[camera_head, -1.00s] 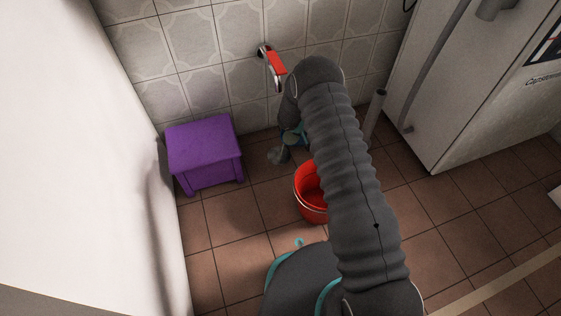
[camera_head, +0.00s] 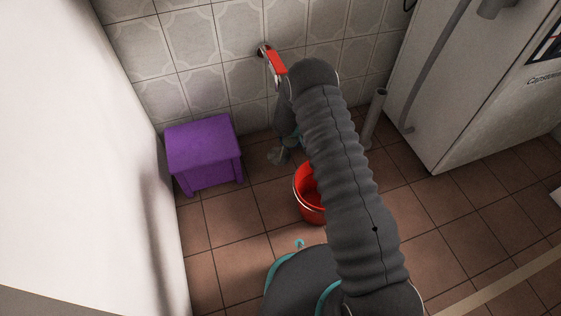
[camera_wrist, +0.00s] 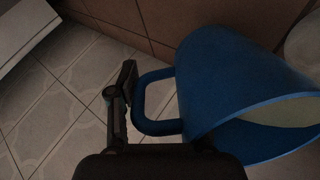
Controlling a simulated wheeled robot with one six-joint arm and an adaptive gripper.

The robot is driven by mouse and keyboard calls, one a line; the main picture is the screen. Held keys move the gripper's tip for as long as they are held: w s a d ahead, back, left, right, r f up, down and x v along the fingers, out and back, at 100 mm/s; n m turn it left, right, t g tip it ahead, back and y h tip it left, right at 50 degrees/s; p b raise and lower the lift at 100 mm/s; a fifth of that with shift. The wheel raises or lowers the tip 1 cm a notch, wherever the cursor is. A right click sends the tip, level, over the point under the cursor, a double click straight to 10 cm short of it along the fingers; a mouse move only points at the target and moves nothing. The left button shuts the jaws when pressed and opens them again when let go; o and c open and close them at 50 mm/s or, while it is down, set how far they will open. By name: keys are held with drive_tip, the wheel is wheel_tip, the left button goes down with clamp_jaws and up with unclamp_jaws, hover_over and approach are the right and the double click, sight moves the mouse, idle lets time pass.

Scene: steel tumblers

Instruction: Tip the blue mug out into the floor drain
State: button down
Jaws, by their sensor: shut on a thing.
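The blue mug (camera_wrist: 235,85) fills the right of the wrist view, tilted well over, with its rim toward the lower right and part of its pale inside (camera_wrist: 285,128) showing. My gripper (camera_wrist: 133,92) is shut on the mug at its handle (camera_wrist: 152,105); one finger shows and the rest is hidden. In the head view my gripper (camera_head: 279,156) hangs low between the purple stool and the red bucket, partly behind my arm. The mug is mostly hidden there. I cannot make out the floor drain in either view. I cannot see whether anything is in the mug.
A purple stool (camera_head: 203,145) stands at the left by the tiled wall. A red bucket (camera_head: 308,205) stands close in front of my gripper, partly behind my arm. A red-handled tap (camera_head: 276,63) is on the wall. A grey pipe (camera_head: 375,115) and a white appliance (camera_head: 450,85) stand right.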

drive_tip(key=shift+s+a+r+t+h+p, duration=0.15)
drive_tip(key=shift+r+t+h+p, duration=0.35)
drive_tip(key=shift+r, duration=0.35)
idle(0.4)
drive_tip(key=shift+s+a+t+h, duration=0.15)
drive_tip(key=shift+s+t+h, duration=0.1)
drive_tip(key=shift+t+h, duration=0.4)
idle(0.6)
drive_tip(key=shift+s+a+t+b, duration=0.2)
drive_tip(key=shift+t+b, duration=0.35)
drive_tip(key=shift+b, duration=0.3)
drive_tip(key=shift+s+a+t+h, duration=0.15)
drive_tip(key=shift+t+h, duration=0.15)
drive_tip(key=shift+h, duration=0.05)
idle(0.3)
drive_tip(key=shift+s+a+f+t+h, duration=0.1)
drive_tip(key=shift+s+a+t+h, duration=0.5)
drive_tip(key=shift+s+a+h, duration=0.15)
idle(0.6)
drive_tip(key=shift+s+a+f+t+h, duration=0.15)
drive_tip(key=shift+s+a+t+h, duration=0.1)
drive_tip(key=shift+s+a+t, duration=0.25)
idle(0.6)
